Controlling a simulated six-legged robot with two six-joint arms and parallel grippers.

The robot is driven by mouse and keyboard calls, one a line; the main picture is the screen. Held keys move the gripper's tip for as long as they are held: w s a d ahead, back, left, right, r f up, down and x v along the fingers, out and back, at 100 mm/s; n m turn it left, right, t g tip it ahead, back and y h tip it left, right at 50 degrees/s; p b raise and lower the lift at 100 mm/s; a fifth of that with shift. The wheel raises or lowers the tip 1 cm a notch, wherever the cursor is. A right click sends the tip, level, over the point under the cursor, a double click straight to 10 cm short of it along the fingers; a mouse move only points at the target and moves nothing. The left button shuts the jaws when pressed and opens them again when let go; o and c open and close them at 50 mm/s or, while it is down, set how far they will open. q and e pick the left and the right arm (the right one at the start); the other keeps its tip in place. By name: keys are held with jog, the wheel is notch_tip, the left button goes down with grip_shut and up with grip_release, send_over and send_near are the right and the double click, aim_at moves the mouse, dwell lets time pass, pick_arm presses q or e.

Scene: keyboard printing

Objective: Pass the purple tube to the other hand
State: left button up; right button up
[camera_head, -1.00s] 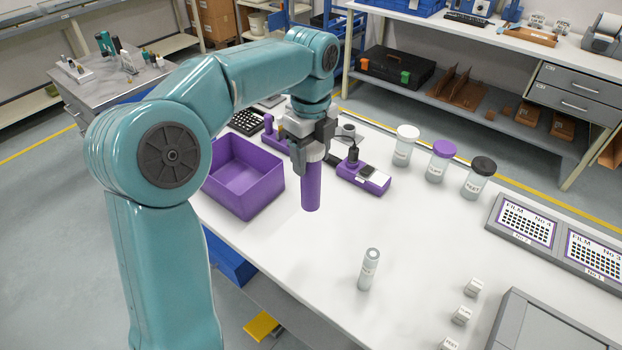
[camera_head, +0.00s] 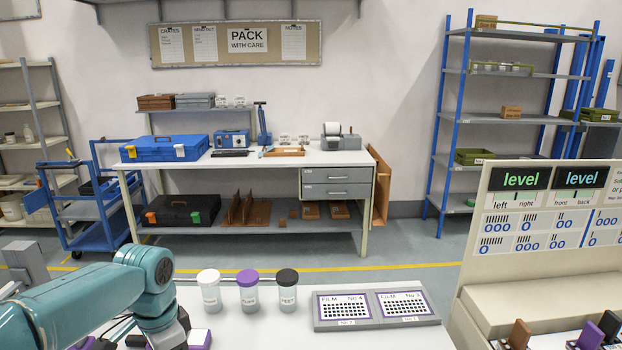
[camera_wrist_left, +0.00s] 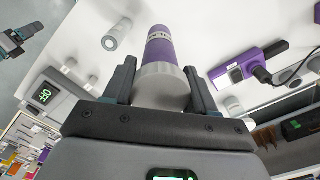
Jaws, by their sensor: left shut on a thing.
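The purple tube (camera_wrist_left: 158,46) shows in the left wrist view, with its pale grey cap (camera_wrist_left: 163,84) toward the camera. My left gripper (camera_wrist_left: 160,76) is shut on the cap end, one dark finger on each side. The tube points away from the gripper over the white table. In the head view my left arm comes in at the lower left, and the tube is out of the picture. What looks like my right gripper (camera_wrist_left: 14,40) is small at the upper left edge of the left wrist view, apart from the tube; its jaw state is unclear.
Three jars with white (camera_head: 208,290), purple (camera_head: 248,291) and black (camera_head: 287,290) lids stand on the table beside film panels (camera_head: 376,307). A level panel (camera_head: 545,205) rises at right. A small vial (camera_wrist_left: 117,36) and a purple device (camera_wrist_left: 248,63) flank the tube.

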pick_arm(q)
jog(key=w+d+f+n, duration=0.1)
jog(key=d+f+n, duration=0.5)
jog(key=d+n, duration=0.2)
jog(key=shift+w+d, duration=0.15)
jog(key=shift+d, duration=0.15)
pick_arm(e)
jog(key=shift+c, duration=1)
jog(key=w+a+r+n+t, duration=0.2)
jog(key=w+a+r+n, duration=0.1)
jog(key=a+r, duration=0.45)
jog(key=w+a+r+n+t, duration=0.2)
jog(key=w+a+r+n, duration=0.1)
jog(key=a+r, duration=0.4)
notch_tip(320, 180, up, 11)
jog(key=w+m+t+h, duration=0.2)
jog(key=m+t+h, duration=0.1)
jog(key=t, duration=0.4)
pick_arm(q)
jog(key=s+d+f+m, duration=0.1)
jog(key=d+m, duration=0.7)
jog(key=d, duration=0.8)
jog(key=shift+s+d+f, duration=0.25)
jog(key=shift+d+f, duration=0.15)
pick_arm(e)
jog(key=d+x, duration=0.1)
jog(key=x, duration=1.1)
jog(key=shift+a, duration=0.35)
